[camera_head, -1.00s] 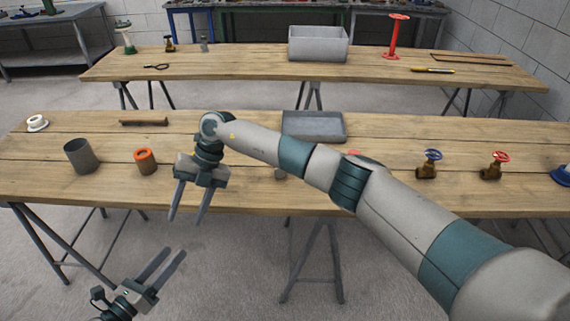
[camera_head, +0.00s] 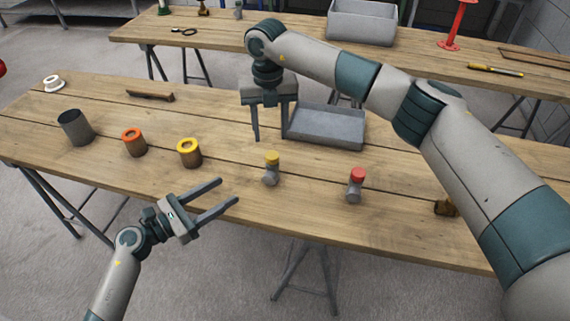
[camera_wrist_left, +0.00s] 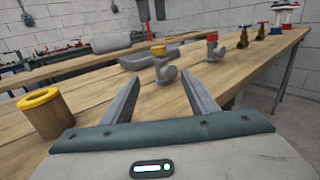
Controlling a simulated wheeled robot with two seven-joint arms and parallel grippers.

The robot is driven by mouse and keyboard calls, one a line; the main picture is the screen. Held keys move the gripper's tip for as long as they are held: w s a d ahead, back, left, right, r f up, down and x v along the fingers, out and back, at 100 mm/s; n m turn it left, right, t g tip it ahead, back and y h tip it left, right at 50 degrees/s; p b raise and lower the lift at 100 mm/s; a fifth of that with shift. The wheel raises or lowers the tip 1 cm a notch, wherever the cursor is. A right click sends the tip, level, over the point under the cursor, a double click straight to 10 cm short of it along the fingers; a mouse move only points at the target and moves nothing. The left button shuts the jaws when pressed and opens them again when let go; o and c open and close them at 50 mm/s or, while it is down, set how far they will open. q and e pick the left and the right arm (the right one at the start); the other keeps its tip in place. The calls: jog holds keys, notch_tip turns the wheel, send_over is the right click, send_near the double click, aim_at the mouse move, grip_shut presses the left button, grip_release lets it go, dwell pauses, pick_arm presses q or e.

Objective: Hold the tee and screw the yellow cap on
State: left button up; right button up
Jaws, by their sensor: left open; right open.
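My right gripper (camera_head: 270,138) is open and empty, pointing down above the table behind the tee. A brown cup with a yellow rim (camera_head: 189,152) stands left of the tee. A second grey tee with a red cap (camera_head: 356,185) stands to the right.
A brown cup with an orange rim (camera_head: 134,142) and a grey cylinder (camera_head: 75,127) stand at the left. A grey tray (camera_head: 325,127) lies behind the tees. A brass valve (camera_head: 446,207) is partly hidden by my right arm.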

aim_at(272, 163)
pick_arm(q)
jog(key=shift+d, duration=0.1)
pick_arm(e)
jog(key=shift+d, duration=0.1)
jog(key=shift+r, duration=0.1)
pick_arm(q)
jog(key=x, duration=1.7)
jog(key=shift+w+d, duration=0.1)
jog(key=shift+w, duration=0.05)
grip_shut()
